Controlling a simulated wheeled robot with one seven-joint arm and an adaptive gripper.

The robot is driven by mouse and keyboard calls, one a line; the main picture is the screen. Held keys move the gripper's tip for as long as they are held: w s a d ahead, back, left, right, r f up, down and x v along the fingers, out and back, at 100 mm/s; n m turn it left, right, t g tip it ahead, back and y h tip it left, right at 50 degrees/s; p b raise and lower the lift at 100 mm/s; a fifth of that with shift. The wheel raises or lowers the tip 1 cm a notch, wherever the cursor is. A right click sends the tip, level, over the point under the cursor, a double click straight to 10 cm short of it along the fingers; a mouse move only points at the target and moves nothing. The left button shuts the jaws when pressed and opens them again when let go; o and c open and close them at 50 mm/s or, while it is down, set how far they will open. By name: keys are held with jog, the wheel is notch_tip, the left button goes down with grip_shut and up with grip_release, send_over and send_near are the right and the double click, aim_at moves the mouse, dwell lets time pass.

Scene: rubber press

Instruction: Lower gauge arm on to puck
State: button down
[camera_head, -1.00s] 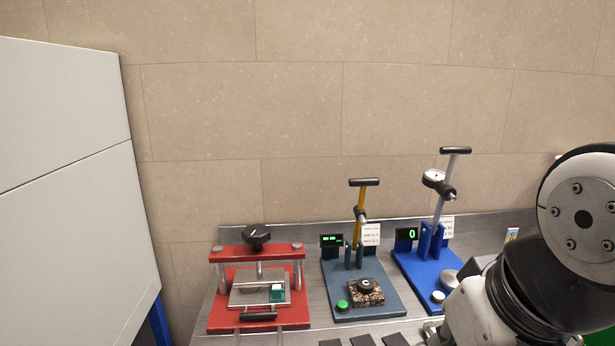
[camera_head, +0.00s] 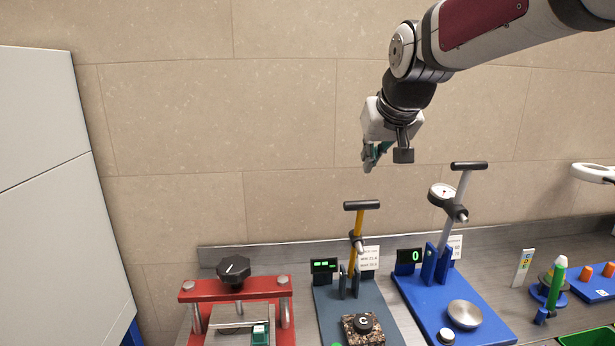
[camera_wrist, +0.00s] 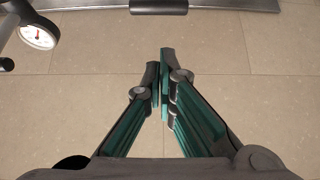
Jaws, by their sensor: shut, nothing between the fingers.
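A black puck marked C (camera_head: 362,324) rests on a speckled stone block (camera_head: 352,340) on the grey-blue gauge stand (camera_head: 330,300). This stand's yellow gauge arm (camera_head: 356,230) is raised, nearly upright, with a black T-handle (camera_head: 361,205) on top. My gripper (camera_head: 369,163) points downward above this handle, apart from it. In the wrist view, its fingers (camera_wrist: 161,62) are shut together with nothing between them. A black bar at the top edge of that view (camera_wrist: 158,6) appears to be the T-handle.
A blue stand (camera_head: 420,290) with a raised grey arm, dial gauge (camera_head: 441,195) and metal disc (camera_head: 464,314) stands to the right; the dial shows in the wrist view (camera_wrist: 38,35). A red press (camera_head: 237,290) stands left. A tiled wall (camera_head: 280,130) rises behind the bench.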

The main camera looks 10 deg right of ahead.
jog(key=w, duration=0.3)
jog(key=shift+d+r, duration=0.15)
jog(key=shift+r, duration=0.1)
jog(key=shift+f, duration=0.1)
jog(key=w+f, duration=0.1)
jog(key=f, duration=0.2)
jog(key=w+f+p, duration=0.1)
jog(key=f, duration=0.2)
jog(key=f+p, duration=0.1)
jog(key=f, duration=0.1)
jog(key=shift+w+f, duration=0.4)
